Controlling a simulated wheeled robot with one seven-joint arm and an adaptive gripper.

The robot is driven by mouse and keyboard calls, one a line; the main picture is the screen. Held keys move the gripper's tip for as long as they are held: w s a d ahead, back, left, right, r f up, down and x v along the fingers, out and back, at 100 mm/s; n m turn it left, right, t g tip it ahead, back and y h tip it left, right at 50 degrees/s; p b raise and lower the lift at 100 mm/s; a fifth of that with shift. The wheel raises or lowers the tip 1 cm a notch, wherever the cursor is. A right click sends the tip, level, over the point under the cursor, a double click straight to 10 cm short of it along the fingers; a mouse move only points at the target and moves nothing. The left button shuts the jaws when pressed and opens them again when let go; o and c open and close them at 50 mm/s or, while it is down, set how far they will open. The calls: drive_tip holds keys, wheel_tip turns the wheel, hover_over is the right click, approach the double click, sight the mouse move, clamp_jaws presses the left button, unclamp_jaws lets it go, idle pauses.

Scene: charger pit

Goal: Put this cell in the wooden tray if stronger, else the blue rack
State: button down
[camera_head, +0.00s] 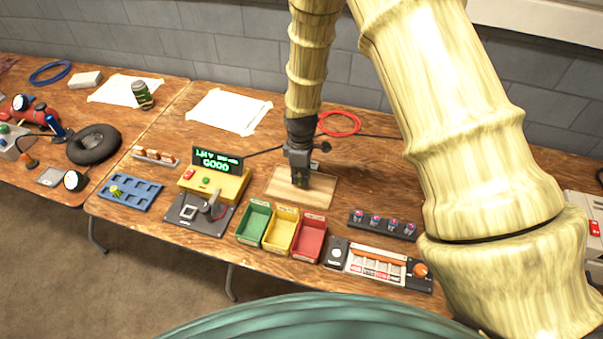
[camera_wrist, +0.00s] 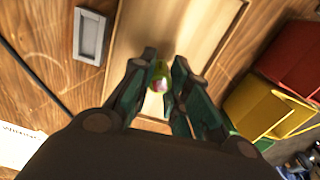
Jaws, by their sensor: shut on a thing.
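My gripper (camera_head: 300,182) is over the wooden tray (camera_head: 284,191). In the wrist view my gripper (camera_wrist: 160,88) is shut on a small yellow-green cell (camera_wrist: 161,70), its end facing the camera. The tray (camera_wrist: 187,22) lies below it there; I cannot tell if the cell touches it. The held cell is hidden in the head view. The blue rack (camera_head: 147,190) is at the left, with one yellow-green cell (camera_head: 116,191) in a left slot. The yellow tester (camera_head: 229,187) has a display (camera_head: 217,161) with green text; its lower line looks like "GOOD", the upper line is too small.
Green (camera_head: 253,224), yellow (camera_head: 280,232) and red (camera_head: 308,238) bins stand in front of the tray. A dark strip with several small round items (camera_head: 382,223) is at the right. A black clamp-like device (camera_head: 200,213) sits before the tester. A red cable loop (camera_head: 339,123) lies behind.

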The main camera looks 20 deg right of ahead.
drive_tip(key=shift+f, duration=0.8)
idle(1.5)
drive_tip(key=c, duration=1.3)
unclamp_jaws()
drive_tip(key=shift+r, duration=0.15)
drive_tip(key=shift+r+p, duration=2.25)
drive_tip(key=shift+r, duration=1.1)
